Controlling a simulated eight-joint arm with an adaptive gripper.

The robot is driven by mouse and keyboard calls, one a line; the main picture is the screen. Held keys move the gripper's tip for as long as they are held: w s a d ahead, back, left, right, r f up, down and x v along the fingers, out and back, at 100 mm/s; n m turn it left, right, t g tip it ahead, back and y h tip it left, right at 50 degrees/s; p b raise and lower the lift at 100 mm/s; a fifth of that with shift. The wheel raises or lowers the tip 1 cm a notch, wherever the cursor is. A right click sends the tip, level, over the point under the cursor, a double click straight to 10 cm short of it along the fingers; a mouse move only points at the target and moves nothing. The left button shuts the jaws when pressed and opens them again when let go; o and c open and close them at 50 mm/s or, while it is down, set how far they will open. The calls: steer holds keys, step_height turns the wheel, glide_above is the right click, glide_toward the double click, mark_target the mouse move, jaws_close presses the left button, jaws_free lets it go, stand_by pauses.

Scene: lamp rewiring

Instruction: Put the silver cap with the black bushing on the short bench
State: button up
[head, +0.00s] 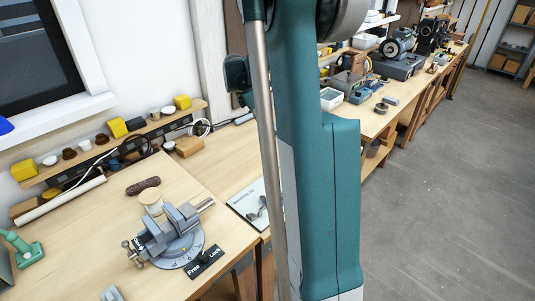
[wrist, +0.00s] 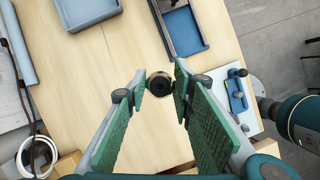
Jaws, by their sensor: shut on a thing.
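The wooden bench top (wrist: 140,52) lies beneath the cap in the wrist view. I cannot tell whether the cap touches it. In the head view my own teal arm fills the middle and hides the gripper and the cap. A wooden bench (head: 95,235) shows at left there; I cannot tell which bench is the short one.
In the wrist view a grey-blue tray (wrist: 88,14) and a blue tray (wrist: 186,30) lie beyond the cap. A white board with blue parts (wrist: 232,95) is at right, a white cable (wrist: 38,155) at left. A vise (head: 168,232) stands on the left bench in the head view.

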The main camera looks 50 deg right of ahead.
step_height(320, 180, down, 10)
steer(key=shift+a+r, duration=0.15)
steer(key=shift+r, duration=0.05)
steer(key=shift+w+f, duration=0.1)
stand_by(0.3)
glide_toward(268, 165)
steer(key=shift+s+d+f, duration=0.45)
steer(key=shift+d+f, duration=0.15)
steer(key=shift+d, duration=0.15)
steer(key=shift+f+b, duration=0.35)
steer(key=shift+f, duration=1.5)
steer(key=shift+f, duration=0.2)
steer(key=o, duration=0.7)
steer(key=shift+o, duration=1.1)
